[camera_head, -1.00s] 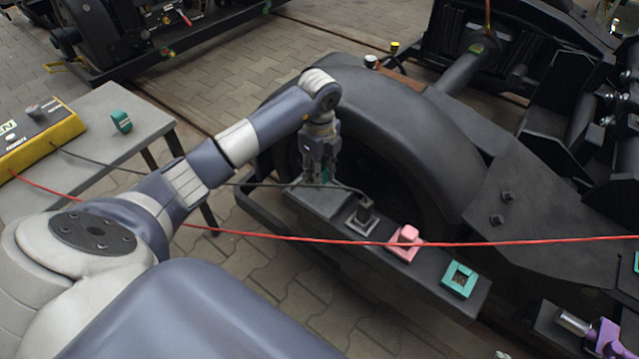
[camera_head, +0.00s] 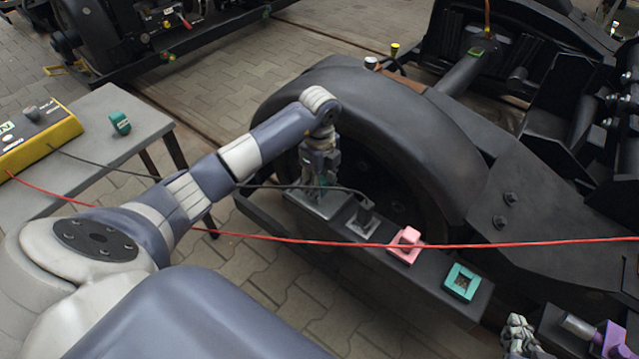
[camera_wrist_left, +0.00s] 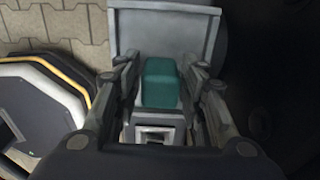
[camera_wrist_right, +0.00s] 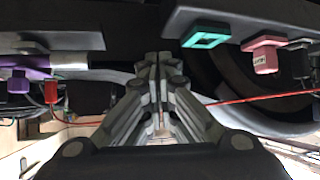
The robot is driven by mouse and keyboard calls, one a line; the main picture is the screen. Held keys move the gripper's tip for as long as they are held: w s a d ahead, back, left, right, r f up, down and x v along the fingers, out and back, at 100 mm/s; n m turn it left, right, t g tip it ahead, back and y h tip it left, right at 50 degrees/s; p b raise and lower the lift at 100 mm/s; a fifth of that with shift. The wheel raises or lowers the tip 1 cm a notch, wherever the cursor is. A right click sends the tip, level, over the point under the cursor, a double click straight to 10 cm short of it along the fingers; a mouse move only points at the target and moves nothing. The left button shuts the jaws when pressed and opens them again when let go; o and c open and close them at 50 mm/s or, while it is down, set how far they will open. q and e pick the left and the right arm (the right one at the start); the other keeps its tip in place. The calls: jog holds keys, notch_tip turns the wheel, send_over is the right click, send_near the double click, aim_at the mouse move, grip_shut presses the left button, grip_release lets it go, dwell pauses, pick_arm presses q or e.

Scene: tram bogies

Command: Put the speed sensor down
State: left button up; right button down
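A teal block (camera_wrist_left: 161,82), which I take to be the speed sensor, stands on a grey tray-like end (camera_wrist_left: 205,22) of the dark beam beside the wheel. My left gripper (camera_head: 322,188) is lowered over it at the beam's left end. In the left wrist view the fingers (camera_wrist_left: 161,75) stand on both sides of the block with narrow gaps, so the gripper looks open. In the head view the fingers mostly hide the block. My right gripper (camera_head: 518,340) is at the lower right; its fingers (camera_wrist_right: 160,65) are together and empty in the right wrist view.
The beam carries a black plug with a cable (camera_head: 364,216), a pink plug (camera_head: 406,242) and an empty teal-framed socket (camera_head: 462,282). A red cable (camera_head: 330,242) crosses in front. A grey table (camera_head: 85,155) at left holds a yellow box (camera_head: 40,140) and a teal piece (camera_head: 120,123).

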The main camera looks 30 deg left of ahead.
dwell(0.3)
pick_arm(q)
jog(key=shift+r, duration=0.2)
notch_tip(320, 180, up, 6)
jog(key=shift+r+p, duration=0.15)
jog(key=shift+p, duration=0.9)
notch_tip(320, 180, up, 5)
jog(key=shift+f+p, duration=0.2)
jog(key=shift+p, duration=0.4)
jog(key=shift+r, duration=0.5)
pick_arm(e)
jog(key=s+d+f+g+h, duration=0.1)
jog(key=s+d+f+g, duration=0.1)
jog(key=s, duration=0.4)
jog(key=s+d+f+g, duration=0.2)
jog(key=s+f+g, duration=0.1)
jog(key=s+g, duration=0.2)
jog(key=shift+s+f+h, duration=0.3)
jog(key=shift+s+h, duration=0.1)
jog(key=shift+s, duration=0.5)
pick_arm(q)
jog(key=shift+s+f, duration=0.1)
pick_arm(e)
jog(key=shift+s, duration=0.1)
